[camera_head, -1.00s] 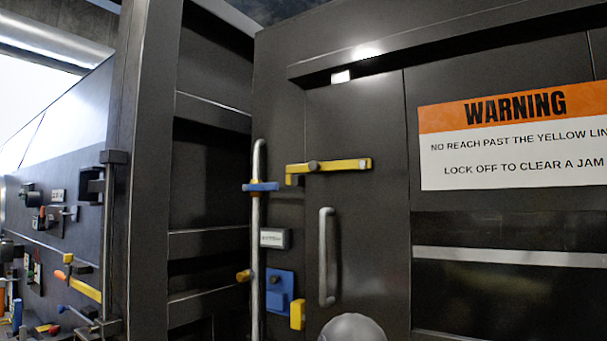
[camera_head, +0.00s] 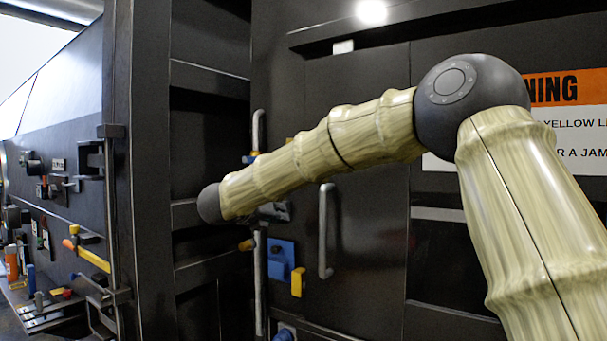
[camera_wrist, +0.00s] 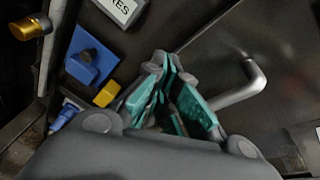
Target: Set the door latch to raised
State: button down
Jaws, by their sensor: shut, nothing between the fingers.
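In the head view the compactor door (camera_head: 370,235) has a grey vertical handle (camera_head: 326,230), also in the wrist view (camera_wrist: 243,88). The yellow bar above the handle, likely the door latch, is hidden behind my arm. A blue block (camera_head: 281,259) and a yellow catch (camera_head: 297,282) are at the door's left edge; the wrist view also shows the blue block (camera_wrist: 92,58) and yellow catch (camera_wrist: 106,94). My gripper (camera_wrist: 170,62), with teal finger pads, is shut and empty. In the wrist view it appears between the yellow catch and the handle; contact cannot be told.
A warning sign (camera_head: 556,90) is partly hidden behind my arm.

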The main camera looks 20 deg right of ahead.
jog(key=s+r+m, duration=0.2)
jog(key=r+m, duration=0.1)
jog(key=r, duration=0.4)
jog(key=s+r+m+g, duration=0.1)
jog(key=s+r+m, duration=0.1)
jog(key=r, duration=0.5)
jog(key=shift+s+r+m+p, duration=0.4)
jog(key=shift+m, duration=0.1)
jog(key=w+d+p, duration=0.5)
jog(key=d+p, duration=0.2)
jog(key=p, duration=0.1)
jog(key=shift+w+r, duration=0.35)
jog(key=shift+w, duration=0.05)
jog(key=shift+d, duration=0.15)
jog(key=shift+w+b, duration=0.1)
jog(key=shift+b, duration=0.3)
